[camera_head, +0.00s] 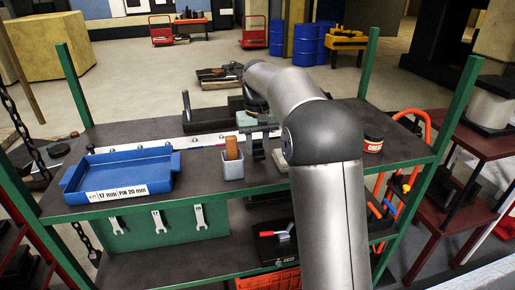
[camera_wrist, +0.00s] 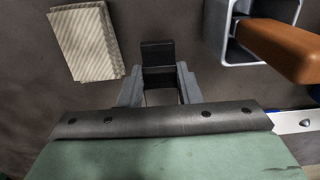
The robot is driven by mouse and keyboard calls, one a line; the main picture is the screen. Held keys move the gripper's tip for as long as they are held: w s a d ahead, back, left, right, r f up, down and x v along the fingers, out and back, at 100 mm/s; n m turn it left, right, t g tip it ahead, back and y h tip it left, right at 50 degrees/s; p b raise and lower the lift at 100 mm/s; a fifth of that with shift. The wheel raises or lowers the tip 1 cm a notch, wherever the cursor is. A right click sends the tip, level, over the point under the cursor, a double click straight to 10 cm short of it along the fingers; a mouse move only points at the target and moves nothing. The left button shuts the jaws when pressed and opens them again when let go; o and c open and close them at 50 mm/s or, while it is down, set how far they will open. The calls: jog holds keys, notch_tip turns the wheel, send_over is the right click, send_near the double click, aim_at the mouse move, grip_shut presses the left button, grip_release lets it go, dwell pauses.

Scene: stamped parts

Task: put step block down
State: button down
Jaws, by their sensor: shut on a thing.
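My gripper (camera_head: 258,149) is low over the shelf top, to the right of the small grey bin. In the wrist view, the two grey fingers of my gripper (camera_wrist: 158,84) are closed on a dark stepped block (camera_wrist: 157,54), which I take as the step block. The block points away from the camera over the dark shelf top. I cannot tell whether its underside touches the surface. In the head view the block is mostly hidden by my gripper and arm.
A pale ribbed block (camera_wrist: 85,42) lies to the left in the wrist view. The grey bin (camera_head: 232,168) with an orange-brown handled item (camera_head: 231,147) stands close by. Bare shelf (camera_head: 205,180) lies between tray and bin.

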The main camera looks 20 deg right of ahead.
aim_at(258, 145)
jog(key=shift+f, duration=1.05)
jog(key=shift+s+f, duration=0.1)
jog(key=c, duration=1.1)
grip_release()
jog(key=shift+f, duration=0.1)
jog(key=shift+o, duration=0.2)
notch_tip(258, 145, up, 11)
jog(key=shift+b, duration=0.5)
jog(key=shift+s+r, duration=0.1)
jog(key=shift+r, duration=0.6)
